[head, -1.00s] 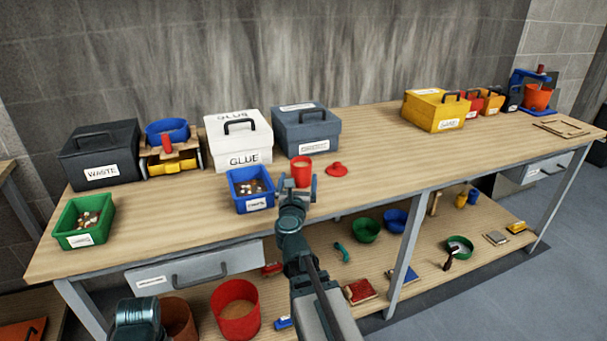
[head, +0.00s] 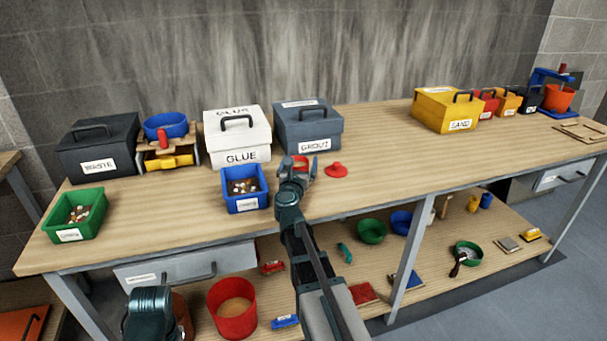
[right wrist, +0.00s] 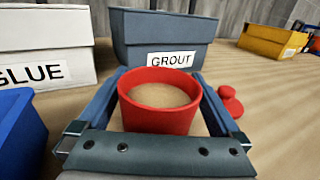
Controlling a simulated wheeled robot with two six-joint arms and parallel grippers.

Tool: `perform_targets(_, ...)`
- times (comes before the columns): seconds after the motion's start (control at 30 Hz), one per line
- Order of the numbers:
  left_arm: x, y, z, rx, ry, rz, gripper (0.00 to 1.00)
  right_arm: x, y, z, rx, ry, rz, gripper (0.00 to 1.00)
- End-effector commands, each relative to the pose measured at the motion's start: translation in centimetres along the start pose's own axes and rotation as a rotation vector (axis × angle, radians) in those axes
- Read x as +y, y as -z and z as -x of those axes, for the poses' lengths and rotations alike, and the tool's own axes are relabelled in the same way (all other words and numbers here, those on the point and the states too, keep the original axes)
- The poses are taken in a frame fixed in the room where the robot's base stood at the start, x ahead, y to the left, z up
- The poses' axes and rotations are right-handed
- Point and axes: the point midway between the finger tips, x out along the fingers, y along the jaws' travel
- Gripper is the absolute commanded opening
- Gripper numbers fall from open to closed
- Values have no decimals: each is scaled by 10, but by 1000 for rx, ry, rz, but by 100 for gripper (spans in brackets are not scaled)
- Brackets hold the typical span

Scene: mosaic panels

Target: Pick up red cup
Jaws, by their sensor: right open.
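The red cup (right wrist: 160,105) stands upright on the bench between the two fingers of my right gripper in the right wrist view, with light brown inside it. My right gripper (head: 298,172) is open around the cup, and I cannot tell whether a finger touches it. In the head view only the cup's rim (head: 300,162) shows, as the gripper hides the rest. A red knobbed lid (head: 337,170) lies on the bench to the right of the cup; it also shows in the right wrist view (right wrist: 231,102). A teal part of my left arm shows at the bottom left, but its gripper does not.
The grey GROUT box (head: 308,128) stands just behind the cup. The white GLUE box (head: 238,137) and a blue bin (head: 245,203) of small pieces are to the left. The bench top (head: 390,155) is clear right of the lid.

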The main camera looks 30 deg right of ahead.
Motion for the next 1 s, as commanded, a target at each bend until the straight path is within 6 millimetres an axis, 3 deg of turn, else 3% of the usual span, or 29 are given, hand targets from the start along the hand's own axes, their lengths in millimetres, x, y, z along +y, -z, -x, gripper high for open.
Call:
perform_targets(0.17,0,0,0,0,0,0,50,0,0,0,0,0,0,100)
perform_targets(0.2,0,0,0,0,0,0,50,0,0,0,0,0,0,96)
perform_targets(0.7,0,0,0,0,0,0,50,0,0,0,0,0,0,6)
perform_targets(1.0,0,0,1,0,0,0,50,0,-1,0,0,0,1,4)
